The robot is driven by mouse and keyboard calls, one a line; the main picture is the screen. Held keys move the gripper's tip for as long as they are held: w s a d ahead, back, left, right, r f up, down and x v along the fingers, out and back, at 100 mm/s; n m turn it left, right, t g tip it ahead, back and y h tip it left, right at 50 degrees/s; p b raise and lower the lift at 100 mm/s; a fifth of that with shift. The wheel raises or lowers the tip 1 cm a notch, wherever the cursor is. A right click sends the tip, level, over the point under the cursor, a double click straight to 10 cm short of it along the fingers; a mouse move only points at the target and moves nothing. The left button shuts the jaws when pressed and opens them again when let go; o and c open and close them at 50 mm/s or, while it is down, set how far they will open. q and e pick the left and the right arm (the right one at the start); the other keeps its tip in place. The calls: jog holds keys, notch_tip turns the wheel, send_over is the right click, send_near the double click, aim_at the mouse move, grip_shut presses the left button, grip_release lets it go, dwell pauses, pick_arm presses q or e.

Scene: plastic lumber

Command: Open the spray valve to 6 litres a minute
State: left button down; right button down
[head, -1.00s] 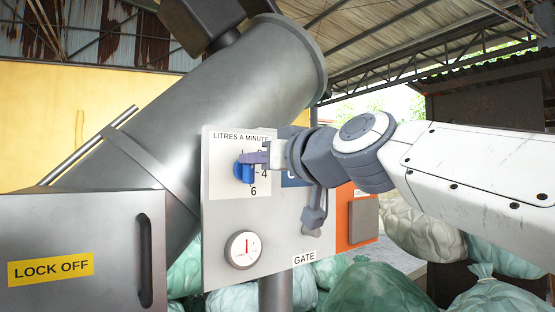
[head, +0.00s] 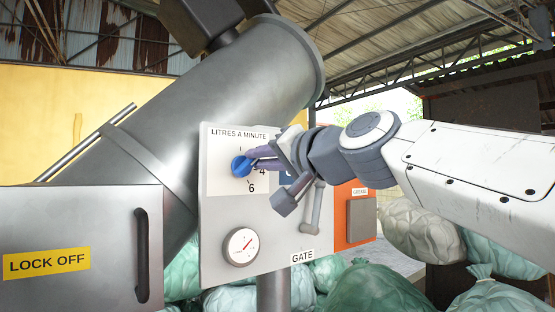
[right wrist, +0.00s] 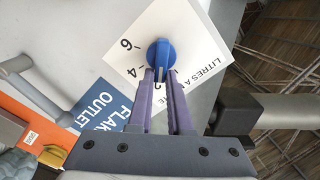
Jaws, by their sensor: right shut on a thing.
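The blue valve knob (head: 241,166) sits on a white dial plate (head: 222,180) marked LITRES A MINUTE, with 4 and 6 readable. My right gripper (head: 253,160) comes in from the right and is shut on the knob. In the right wrist view its purple fingers (right wrist: 162,82) close on the knob (right wrist: 161,53). The fingers and the tilt hide part of the scale, so I cannot read the exact setting. A round gauge (head: 241,246) below has its red needle leaning up and right. My left gripper is out of view.
A GATE lever (head: 312,218) hangs right of the dial, close under my right wrist. A LOCK OFF cabinet (head: 110,215) stands left. Filled bags (head: 380,290) lie below and right.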

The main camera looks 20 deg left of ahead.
aim_at(246, 176)
notch_tip(246, 176, down, 2)
jog(key=m, duration=0.7)
jog(key=m+p, duration=0.1)
jog(key=m, duration=0.7)
jog(key=shift+f+m, duration=0.2)
jog(key=shift+m, duration=0.1)
jog(key=m, duration=0.1)
jog(key=m+p, duration=0.1)
jog(key=m, duration=0.2)
jog(key=shift+s+a+f+m, duration=0.15)
jog(key=shift+f+m, duration=0.15)
jog(key=c, duration=0.8)
grip_release()
jog(key=shift+c, duration=0.2)
